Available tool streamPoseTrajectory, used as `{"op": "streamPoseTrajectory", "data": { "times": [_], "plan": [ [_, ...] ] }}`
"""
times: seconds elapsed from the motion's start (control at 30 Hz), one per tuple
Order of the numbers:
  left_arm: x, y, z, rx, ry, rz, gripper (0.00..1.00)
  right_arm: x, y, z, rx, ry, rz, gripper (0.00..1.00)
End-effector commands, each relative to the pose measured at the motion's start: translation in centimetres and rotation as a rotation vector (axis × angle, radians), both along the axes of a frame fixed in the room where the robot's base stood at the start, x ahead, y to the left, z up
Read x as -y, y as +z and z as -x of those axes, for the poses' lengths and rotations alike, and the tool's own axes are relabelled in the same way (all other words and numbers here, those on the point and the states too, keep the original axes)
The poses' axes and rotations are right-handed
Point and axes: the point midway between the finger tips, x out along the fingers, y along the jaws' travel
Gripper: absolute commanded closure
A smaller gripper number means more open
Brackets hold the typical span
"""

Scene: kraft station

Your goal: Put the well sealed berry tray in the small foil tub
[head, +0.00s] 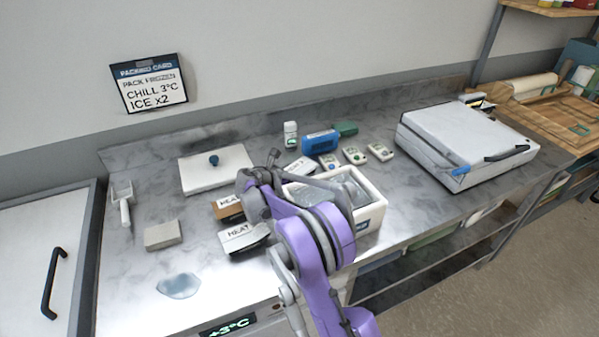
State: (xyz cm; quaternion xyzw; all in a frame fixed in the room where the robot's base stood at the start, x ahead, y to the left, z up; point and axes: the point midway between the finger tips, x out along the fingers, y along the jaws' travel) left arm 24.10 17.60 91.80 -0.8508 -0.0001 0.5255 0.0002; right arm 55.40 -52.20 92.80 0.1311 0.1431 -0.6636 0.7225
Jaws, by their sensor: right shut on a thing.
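The white box with a silvery foil-like inside (369,218) stands on the steel counter, and my right arm hides its left part. It looks like the foil tub. My right gripper (264,174) is above the counter, just left of the tub's far rim. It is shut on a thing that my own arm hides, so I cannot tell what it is. Small pale packs with green marks (355,155) lie behind the tub. Their print is too small to read, and I cannot tell whether one is the berry tray. My left gripper is not in view.
Meat packs (243,238) lie left of the tub. A white lid with a blue knob (213,172), blue pack (321,141), white bottle (290,135), scoop (123,203), grey block (163,235) and clear film (178,286) also lie there. A large white case (465,140) stands right.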

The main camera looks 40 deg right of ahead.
Motion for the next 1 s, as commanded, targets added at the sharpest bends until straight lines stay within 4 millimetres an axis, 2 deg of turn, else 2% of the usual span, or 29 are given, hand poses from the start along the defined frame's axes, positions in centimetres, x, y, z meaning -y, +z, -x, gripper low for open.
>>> {"op": "streamPoseTrajectory", "data": {
  "times": [0.3, 0.33, 0.37, 0.7, 0.87, 1.0],
  "plan": [
    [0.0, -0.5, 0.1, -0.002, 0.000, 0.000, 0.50, 0.0, -0.4, 0.0, -0.001, 0.000, 0.000, 0.75],
    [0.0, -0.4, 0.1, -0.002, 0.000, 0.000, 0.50, 0.0, -0.3, 0.0, 0.000, 0.000, 0.000, 0.05],
    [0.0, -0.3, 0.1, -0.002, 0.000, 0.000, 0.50, 0.0, -0.3, 0.0, 0.000, 0.000, 0.000, 0.00],
    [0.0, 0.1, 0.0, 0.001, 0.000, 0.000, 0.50, -0.1, 0.3, 0.0, 0.000, 0.001, 0.000, 0.00],
    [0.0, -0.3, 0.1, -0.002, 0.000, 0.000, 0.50, -2.6, 1.0, 0.2, 0.000, 0.003, -0.001, 0.00],
    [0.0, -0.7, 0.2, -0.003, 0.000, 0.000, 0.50, -5.5, 2.2, 0.4, -0.001, 0.004, -0.001, 0.00]
  ]
}}
